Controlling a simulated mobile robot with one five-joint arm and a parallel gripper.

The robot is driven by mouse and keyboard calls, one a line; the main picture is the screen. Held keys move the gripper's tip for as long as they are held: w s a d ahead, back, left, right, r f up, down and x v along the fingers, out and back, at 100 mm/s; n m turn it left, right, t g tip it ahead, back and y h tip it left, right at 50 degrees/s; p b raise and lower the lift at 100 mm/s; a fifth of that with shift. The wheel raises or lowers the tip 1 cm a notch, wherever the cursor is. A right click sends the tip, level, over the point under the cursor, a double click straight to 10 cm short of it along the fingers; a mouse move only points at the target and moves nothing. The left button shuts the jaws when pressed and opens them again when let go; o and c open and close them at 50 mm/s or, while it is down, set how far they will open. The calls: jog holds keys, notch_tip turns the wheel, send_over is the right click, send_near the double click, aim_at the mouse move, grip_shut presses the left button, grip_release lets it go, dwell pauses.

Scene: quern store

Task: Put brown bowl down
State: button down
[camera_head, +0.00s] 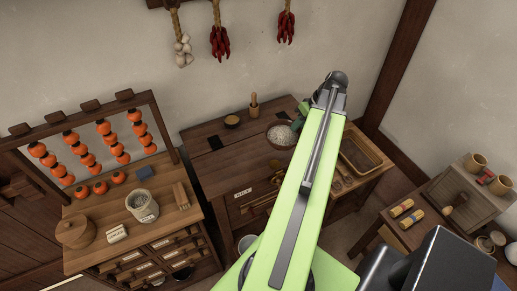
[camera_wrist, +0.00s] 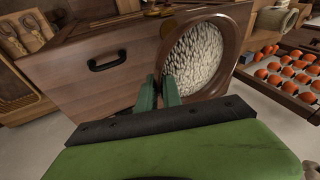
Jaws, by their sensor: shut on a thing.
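The brown bowl (camera_head: 270,141) is full of white grains and shows over the dark wooden chest in the head view, left of my arm. In the wrist view the brown bowl (camera_wrist: 239,42) fills the upper middle, its round mouth facing the camera. My gripper (camera_wrist: 160,88) has its two green fingers at the near left edge of the bowl, shut on its rim. In the head view my gripper (camera_head: 300,116) is at the bowl's upper right, partly hidden by my arm. I cannot tell whether the bowl's underside touches the chest top.
The chest top (camera_head: 222,160) has free room left of the bowl. A small bowl (camera_head: 232,120) and a wooden mortar (camera_head: 254,107) stand behind. A wooden tray (camera_head: 360,153) lies to the right. A cabinet (camera_head: 170,215) with a pale pot (camera_head: 142,206) and persimmons stands left.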

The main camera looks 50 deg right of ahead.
jog(key=w+a+f+b, duration=0.1)
jog(key=w, duration=0.1)
jog(key=w+a+f+b, duration=0.1)
jog(key=w+f, duration=0.1)
jog(key=w, duration=0.1)
jog(key=w+a+f+b, duration=0.1)
jog(key=w+f, duration=0.1)
jog(key=shift+w+a+f+b, duration=0.1)
jog(key=shift+w+a+b, duration=0.15)
jog(key=shift+b, duration=0.1)
jog(key=shift+w+a, duration=0.1)
jog(key=shift+w, duration=0.25)
notch_tip(320, 180, down, 4)
jog(key=b, duration=0.4)
jog(key=shift+f, duration=0.2)
jog(key=shift+r, duration=0.2)
jog(key=shift+f, duration=0.15)
jog(key=c, duration=1.5)
grip_release()
